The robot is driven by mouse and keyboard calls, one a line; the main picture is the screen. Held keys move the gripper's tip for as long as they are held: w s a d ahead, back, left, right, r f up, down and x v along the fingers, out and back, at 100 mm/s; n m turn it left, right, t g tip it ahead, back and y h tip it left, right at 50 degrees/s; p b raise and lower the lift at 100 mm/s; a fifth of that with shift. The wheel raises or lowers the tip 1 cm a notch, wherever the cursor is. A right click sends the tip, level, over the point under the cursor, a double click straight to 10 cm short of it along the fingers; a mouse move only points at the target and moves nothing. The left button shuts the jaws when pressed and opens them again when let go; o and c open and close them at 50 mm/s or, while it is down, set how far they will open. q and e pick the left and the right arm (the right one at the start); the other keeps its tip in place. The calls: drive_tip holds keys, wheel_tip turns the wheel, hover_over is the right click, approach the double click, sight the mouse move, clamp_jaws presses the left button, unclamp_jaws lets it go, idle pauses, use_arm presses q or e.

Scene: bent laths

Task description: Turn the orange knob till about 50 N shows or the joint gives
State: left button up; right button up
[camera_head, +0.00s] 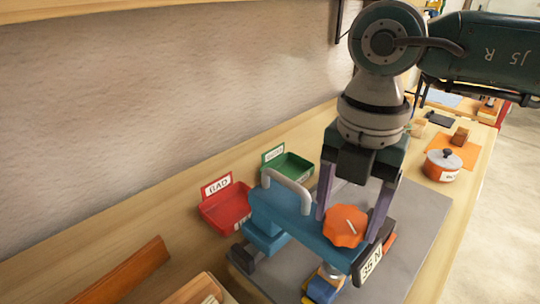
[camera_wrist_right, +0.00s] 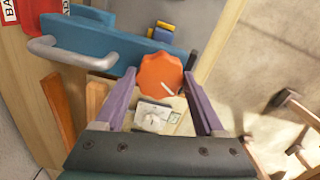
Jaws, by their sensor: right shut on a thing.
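The orange knob (camera_head: 345,226) sits on top of a blue press-like device (camera_head: 305,222) with a grey handle. A white line marks the knob's top. My right gripper (camera_head: 349,222) comes down from above with one purple finger on each side of the knob, shut on it. The knob also shows between the fingertips in the right wrist view (camera_wrist_right: 158,74). A tilted display (camera_head: 370,264) on the device's front reads about 35 N. Below the device's arm is a blue and yellow piece (camera_head: 324,284); the joint itself is not clear. My left gripper is out of view.
A red tray labelled BAD (camera_head: 226,208) and a green tray (camera_head: 288,167) stand behind the device by the wall. A grey mat (camera_head: 420,215) lies under it. An orange-white pot (camera_head: 442,168) stands at the right. Wooden pieces (camera_head: 128,272) lie front left.

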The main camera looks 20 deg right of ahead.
sight(347, 219)
drive_tip(key=o, duration=1.3)
drive_tip(key=shift+o, duration=0.2)
drive_tip(key=shift+r, duration=0.1)
wheel_tip(347, 219, up, 10)
drive_tip(key=b, duration=0.1)
